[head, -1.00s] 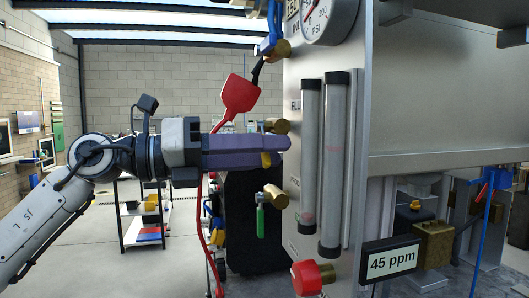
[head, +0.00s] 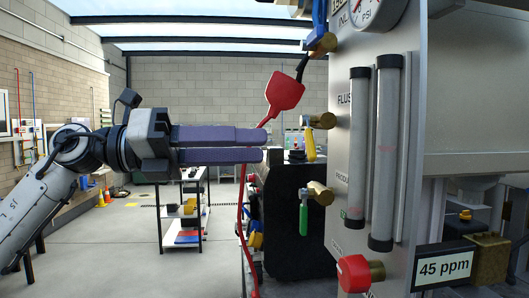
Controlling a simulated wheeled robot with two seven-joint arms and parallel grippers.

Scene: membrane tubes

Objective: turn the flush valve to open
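The flush valve is a brass fitting (head: 320,121) on the panel beside the partly hidden "FLUS" label. Its yellow handle (head: 310,143) hangs nearly straight down from it. My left gripper (head: 266,145) is level with the handle and a short way to its left, apart from it in the picture. My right gripper is not in view.
A red paddle handle (head: 284,94) hangs above the fingertips. A green-handled valve (head: 304,218) and a red knob (head: 354,273) are lower on the panel (head: 405,120). Two clear tubes (head: 358,150) stand on it. A black case (head: 297,215) is behind. A "45 ppm" display (head: 444,268) is lower right.

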